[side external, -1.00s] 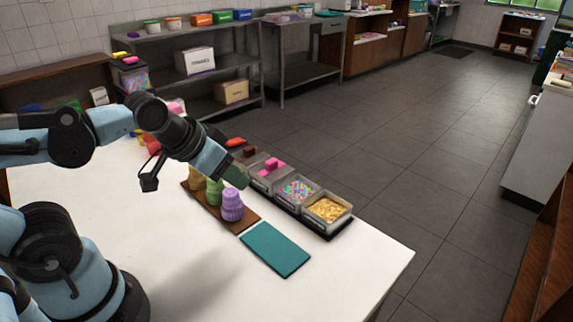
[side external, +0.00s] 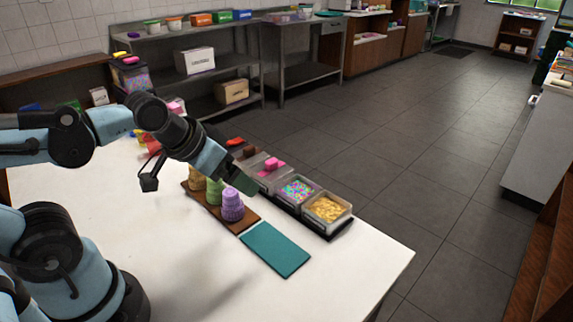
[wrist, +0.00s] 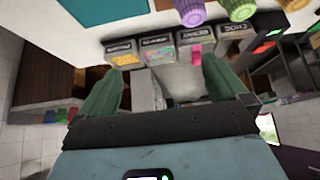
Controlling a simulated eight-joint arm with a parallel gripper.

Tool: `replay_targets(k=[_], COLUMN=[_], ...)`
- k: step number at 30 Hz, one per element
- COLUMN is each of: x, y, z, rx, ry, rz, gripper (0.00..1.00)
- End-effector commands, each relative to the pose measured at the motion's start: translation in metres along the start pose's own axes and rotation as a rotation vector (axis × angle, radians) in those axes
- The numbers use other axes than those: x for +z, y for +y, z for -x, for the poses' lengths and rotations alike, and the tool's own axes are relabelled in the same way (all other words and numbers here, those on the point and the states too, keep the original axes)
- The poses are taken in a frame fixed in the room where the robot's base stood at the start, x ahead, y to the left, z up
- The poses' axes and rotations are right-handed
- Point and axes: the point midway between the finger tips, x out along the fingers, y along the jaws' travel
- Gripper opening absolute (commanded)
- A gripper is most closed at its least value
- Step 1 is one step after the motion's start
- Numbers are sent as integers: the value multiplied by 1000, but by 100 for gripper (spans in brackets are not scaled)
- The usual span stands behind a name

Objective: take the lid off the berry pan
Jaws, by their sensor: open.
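The berry pan (side external: 266,182) stands in the row of topping pans. A see-through lid with a pink handle (side external: 272,164) is on it. In the wrist view the pink handle (wrist: 196,54) shows beside the right finger, near the row of labels. My gripper (side external: 241,183) is just left of the berry pan in the side view, pointing down towards the row. In the wrist view its two green fingers are spread apart (wrist: 162,64), with nothing held between them. The contact between fingers and lid cannot be made out.
A sprinkle pan (side external: 298,201) and a pan of golden topping (side external: 326,221) stand to the right, a chocolate pan (side external: 244,151) behind. A purple cup stack (side external: 232,206) is close below my gripper.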

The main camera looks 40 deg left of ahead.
Motion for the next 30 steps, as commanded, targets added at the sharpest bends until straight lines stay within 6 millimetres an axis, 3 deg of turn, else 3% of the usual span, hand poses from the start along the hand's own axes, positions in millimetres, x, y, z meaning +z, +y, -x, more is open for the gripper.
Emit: replay_targets(k=[7,11,20,30], x=[-2,-15,-75,-131], y=[0,-4,-21,-49], z=[0,3,0,-32], rx=[-1,-5,37,217], ry=[-5,-40,-220,-403], rz=[-12,-98,-550,-1075], gripper=[100,100,100,100])
